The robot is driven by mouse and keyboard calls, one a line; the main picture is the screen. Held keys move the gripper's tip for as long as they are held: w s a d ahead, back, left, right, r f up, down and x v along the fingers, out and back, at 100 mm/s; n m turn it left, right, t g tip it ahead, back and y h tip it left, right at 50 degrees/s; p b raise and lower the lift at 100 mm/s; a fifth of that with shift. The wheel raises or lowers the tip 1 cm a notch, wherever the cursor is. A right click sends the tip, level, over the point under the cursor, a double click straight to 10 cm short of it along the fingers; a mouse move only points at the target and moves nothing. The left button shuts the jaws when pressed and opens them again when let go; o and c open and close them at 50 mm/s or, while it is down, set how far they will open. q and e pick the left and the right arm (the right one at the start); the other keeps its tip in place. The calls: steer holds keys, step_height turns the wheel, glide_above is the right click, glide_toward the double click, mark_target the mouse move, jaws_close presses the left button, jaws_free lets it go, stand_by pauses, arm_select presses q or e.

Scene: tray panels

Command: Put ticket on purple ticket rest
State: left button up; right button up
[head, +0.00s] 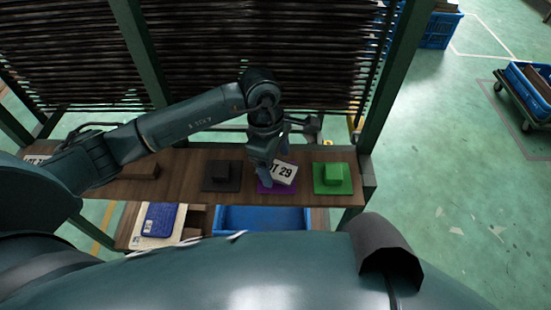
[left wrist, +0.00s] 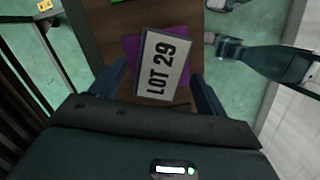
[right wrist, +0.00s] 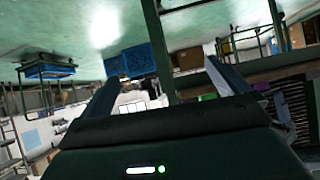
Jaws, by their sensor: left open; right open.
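My left gripper (head: 266,172) is over the rest in the head view. In the left wrist view its open fingers (left wrist: 159,72) stand on both sides of the ticket with gaps. Contact between ticket and rest cannot be told for certain. My right gripper (right wrist: 160,76) is open and empty, away from the shelf.
A black rest (head: 222,175) and a green rest (head: 332,178) with raised blocks flank the purple one. Another white ticket (head: 35,159) is at the shelf's left end. Below are a blue bin (head: 262,219) and a blue item (head: 162,219). A green post (head: 385,75) stands at right.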

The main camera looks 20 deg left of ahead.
mark_target(273, 166)
arm_select(q)
steer(key=r, duration=0.1)
steer(key=r+b, duration=0.1)
steer(key=r, duration=0.2)
steer(key=shift+w+a+r, duration=0.15)
steer(key=shift+a+r, duration=0.2)
steer(key=shift+r, duration=0.05)
step_height(273, 166, up, 7)
steer(key=a+b, duration=0.1)
steer(key=shift+r, duration=0.15)
arm_select(e)
steer(key=shift+w+a+f, duration=0.1)
steer(key=shift+w+a, duration=0.1)
steer(key=shift+w, duration=0.05)
